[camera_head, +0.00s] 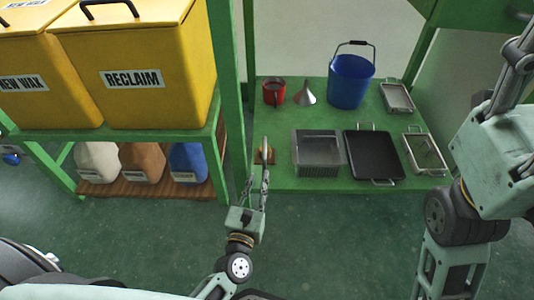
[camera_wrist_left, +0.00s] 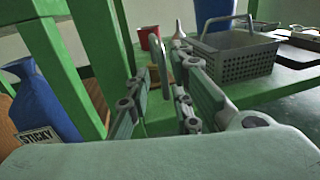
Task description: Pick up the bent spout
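A slim pale metal piece, which looks like the bent spout (camera_head: 265,145), stands upright by a small brown block (camera_head: 270,156) at the green shelf's left front edge. In the left wrist view, the slim grey piece (camera_wrist_left: 164,62) shows between my fingers, with the brown block behind it. I cannot tell whether the fingers touch it. My left gripper (camera_head: 257,172) is open and points at it, with a finger to each side. My right gripper (camera_head: 512,75) is raised at the right edge and partly cut off; its fingertips are not clear.
The green shelf (camera_head: 300,182) holds a grey basket (camera_head: 318,152), a black tray (camera_head: 374,155), a red mug (camera_head: 273,92), a funnel (camera_head: 305,93) and a blue bucket (camera_head: 350,82). A green post (camera_head: 226,100) stands close left of my left gripper.

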